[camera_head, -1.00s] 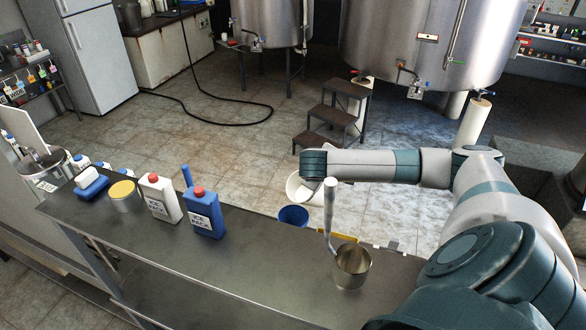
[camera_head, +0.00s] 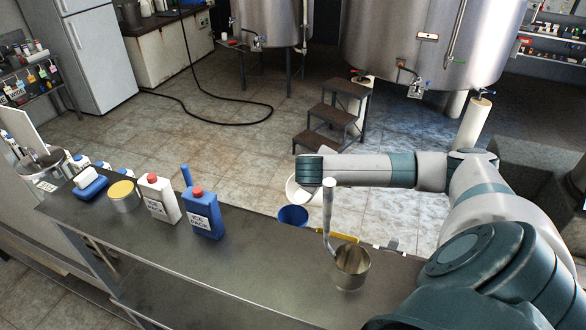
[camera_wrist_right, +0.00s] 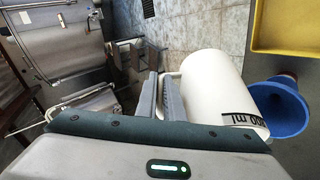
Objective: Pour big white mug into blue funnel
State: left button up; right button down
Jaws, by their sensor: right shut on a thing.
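The big white mug (camera_wrist_right: 208,85) fills the middle of the right wrist view, with dark volume print near its lower end. In the head view the mug (camera_head: 293,190) is partly hidden behind my right wrist. My right gripper (camera_wrist_right: 161,95) is shut on the mug's handle side; the exact contact is hard to see. The blue funnel (camera_head: 293,215) is just below the mug at the bench's far edge. In the right wrist view the funnel (camera_wrist_right: 283,105) is beside the mug's printed end, partly behind it. I cannot tell whether they touch. My left gripper is out of view.
A metal ladle cup (camera_head: 352,268) with an upright handle stands on the steel bench (camera_head: 255,270), right of the funnel. The bench's middle is clear.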

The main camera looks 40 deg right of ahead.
jog(key=shift+a+r, duration=0.15)
jog(key=shift+a, duration=0.1)
dwell(0.5)
jog(key=shift+d+h, duration=0.15)
jog(key=shift+h, duration=0.15)
jog(key=shift+a+r, duration=0.1)
jog(key=shift+a, duration=0.15)
jog(key=shift+d, duration=0.15)
dwell(0.3)
jog(key=shift+a+h, duration=0.3)
